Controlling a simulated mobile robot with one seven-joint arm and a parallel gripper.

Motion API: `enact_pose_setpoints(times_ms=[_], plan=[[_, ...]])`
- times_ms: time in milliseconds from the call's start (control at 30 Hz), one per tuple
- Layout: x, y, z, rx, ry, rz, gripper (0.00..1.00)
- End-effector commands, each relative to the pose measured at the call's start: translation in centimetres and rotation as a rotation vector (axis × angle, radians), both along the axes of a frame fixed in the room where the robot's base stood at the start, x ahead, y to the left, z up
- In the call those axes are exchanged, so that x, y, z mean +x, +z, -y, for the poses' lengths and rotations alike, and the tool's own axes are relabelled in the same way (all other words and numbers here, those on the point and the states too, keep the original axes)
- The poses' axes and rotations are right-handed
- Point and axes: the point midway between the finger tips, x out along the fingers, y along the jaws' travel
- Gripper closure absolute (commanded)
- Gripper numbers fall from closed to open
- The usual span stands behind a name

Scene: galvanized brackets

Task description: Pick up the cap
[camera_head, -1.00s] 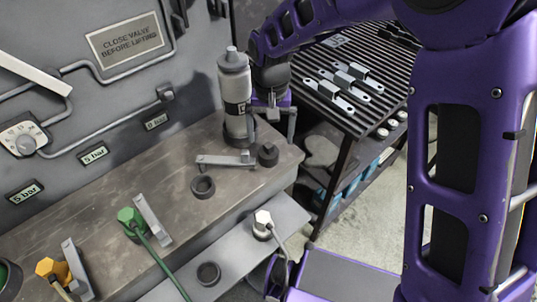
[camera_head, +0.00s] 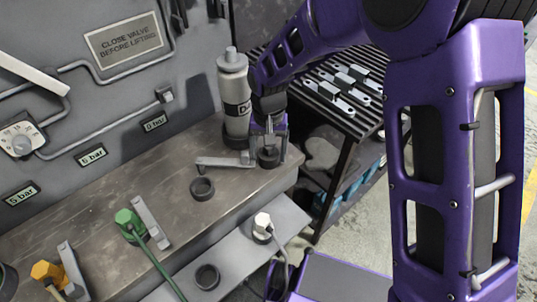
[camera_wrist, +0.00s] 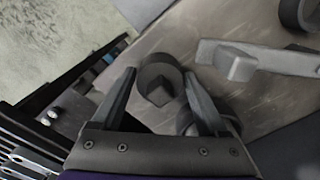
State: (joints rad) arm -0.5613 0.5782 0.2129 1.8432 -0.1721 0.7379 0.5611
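A dark cap with a raised knob (camera_head: 269,158) sits near the right end of the workbench. In the wrist view the same cap (camera_wrist: 158,90) shows between the two fingers. My gripper (camera_head: 269,142) is over the cap from above, its fingers apart on either side of it. In the wrist view my gripper (camera_wrist: 159,72) is open, with gaps between the fingers and the cap. I cannot tell how far down the cap's sides the fingertips reach.
A grey bracket (camera_head: 222,162) lies left of the cap. A grey bottle (camera_head: 234,93) stands just behind. A dark ring (camera_head: 202,188) lies further left on the workbench (camera_head: 178,215). A slatted rack (camera_head: 318,96) with several brackets stands to the right.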

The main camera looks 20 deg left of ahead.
Motion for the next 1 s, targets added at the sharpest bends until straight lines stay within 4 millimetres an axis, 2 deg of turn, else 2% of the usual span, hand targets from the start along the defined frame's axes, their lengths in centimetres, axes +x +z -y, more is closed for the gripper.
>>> enact_pose_setpoints(times_ms=[33, 333, 567, 667, 1000], plan=[[0.0, 0.0, 0.0, 0.000, 0.000, 0.000, 0.34], [0.0, 0.0, 0.0, 0.000, 0.000, 0.000, 0.88], [0.0, 0.2, 0.0, 0.000, 0.000, 0.001, 0.88], [0.1, 1.0, -0.1, 0.002, 0.000, 0.003, 0.88], [0.1, 7.6, 0.0, 0.002, 0.000, 0.004, 0.88]])
